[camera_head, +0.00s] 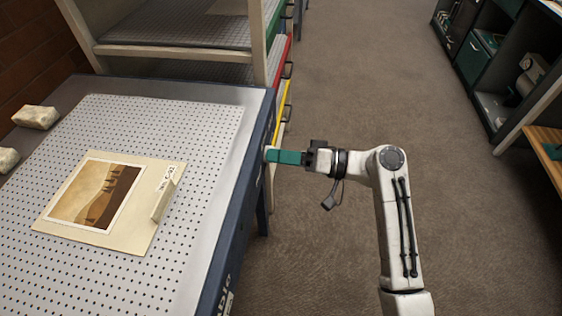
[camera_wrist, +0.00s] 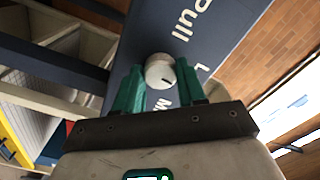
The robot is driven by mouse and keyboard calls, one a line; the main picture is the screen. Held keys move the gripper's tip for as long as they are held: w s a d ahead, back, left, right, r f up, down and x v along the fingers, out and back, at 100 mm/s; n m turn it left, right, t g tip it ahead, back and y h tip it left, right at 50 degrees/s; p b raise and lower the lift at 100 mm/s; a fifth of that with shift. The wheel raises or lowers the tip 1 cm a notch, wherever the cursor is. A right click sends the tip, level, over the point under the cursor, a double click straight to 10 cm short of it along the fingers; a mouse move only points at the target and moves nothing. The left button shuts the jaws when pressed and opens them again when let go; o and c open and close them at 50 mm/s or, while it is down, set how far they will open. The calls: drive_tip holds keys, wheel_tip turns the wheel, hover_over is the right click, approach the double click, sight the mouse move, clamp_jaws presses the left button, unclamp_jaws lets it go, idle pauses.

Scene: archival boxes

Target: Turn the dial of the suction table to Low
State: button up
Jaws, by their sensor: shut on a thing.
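The suction table (camera_head: 215,165) has a perforated grey top and a dark blue side panel. Its dial is a round white knob (camera_wrist: 160,70) on the blue panel (camera_wrist: 155,30) in the wrist view, with a short dark pointer line toward its lower right. Beside it are white letters: "Pull" above, and partly hidden "L" and "M" to the right and below. My gripper (camera_head: 276,156) reaches the panel from the right; its green fingers (camera_wrist: 160,88) are shut on the knob, one on each side. In the head view the knob is mostly hidden by the fingers.
A mounted picture (camera_head: 95,193) on a cream board lies on the table, with a small pale block (camera_head: 163,200) on it. Wrapped bundles (camera_head: 35,117) lie at the left. A shelf rack (camera_head: 175,50) stands behind. Carpet floor (camera_head: 350,60) to the right is clear.

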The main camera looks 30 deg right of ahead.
drive_tip(key=shift+f+n+b, duration=0.2)
drive_tip(key=shift+n+b, duration=0.4)
drive_tip(key=shift+n, duration=0.2)
drive_tip(key=o, duration=1.1)
drive_tip(key=shift+r, duration=0.1)
drive_tip(key=p+v, duration=0.1)
drive_tip(key=v, duration=1)
drive_tip(key=shift+a, duration=0.1)
